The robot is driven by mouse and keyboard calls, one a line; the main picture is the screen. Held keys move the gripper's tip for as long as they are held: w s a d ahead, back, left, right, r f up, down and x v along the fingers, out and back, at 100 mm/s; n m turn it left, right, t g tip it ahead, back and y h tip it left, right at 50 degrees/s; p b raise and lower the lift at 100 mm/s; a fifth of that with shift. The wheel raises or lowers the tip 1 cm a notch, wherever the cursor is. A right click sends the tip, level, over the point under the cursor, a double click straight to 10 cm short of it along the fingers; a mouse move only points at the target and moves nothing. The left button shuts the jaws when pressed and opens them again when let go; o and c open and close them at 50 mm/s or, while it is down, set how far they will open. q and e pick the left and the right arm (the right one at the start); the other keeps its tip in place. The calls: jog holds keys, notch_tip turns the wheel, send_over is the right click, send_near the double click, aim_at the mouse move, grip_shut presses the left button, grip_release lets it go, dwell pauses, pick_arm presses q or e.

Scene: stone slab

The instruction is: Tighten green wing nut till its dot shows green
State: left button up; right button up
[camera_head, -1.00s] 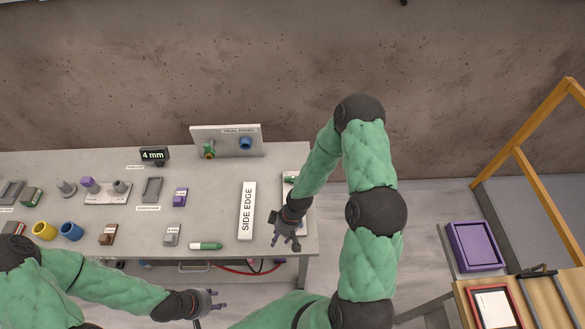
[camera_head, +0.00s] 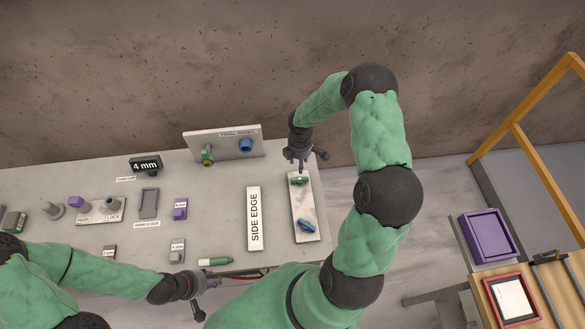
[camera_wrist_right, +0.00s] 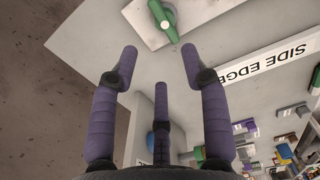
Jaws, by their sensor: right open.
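The green wing nut (camera_head: 299,181) sits at the far end of a pale plate (camera_head: 303,204) on the bench's right side. In the right wrist view the green wing nut (camera_wrist_right: 168,14) is at the top edge, partly cut off, with a pale dot on it; no green shows on the dot. My right gripper (camera_wrist_right: 158,53) is open and empty, its fingertips apart and short of the nut in that view. In the head view my right gripper (camera_head: 302,161) is just beyond the nut. My left gripper (camera_head: 206,298) is open and empty at the bench's front edge.
A blue wing nut (camera_head: 306,225) is on the same plate, nearer the front. A SIDE EDGE strip (camera_head: 254,219) lies left of the plate. An upright panel (camera_head: 222,145) stands behind. A green marker (camera_head: 215,262) lies near the front edge.

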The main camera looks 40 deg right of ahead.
aim_at(300, 180)
jog(key=f, duration=1)
jog(key=shift+s+f, duration=0.25)
grip_shut()
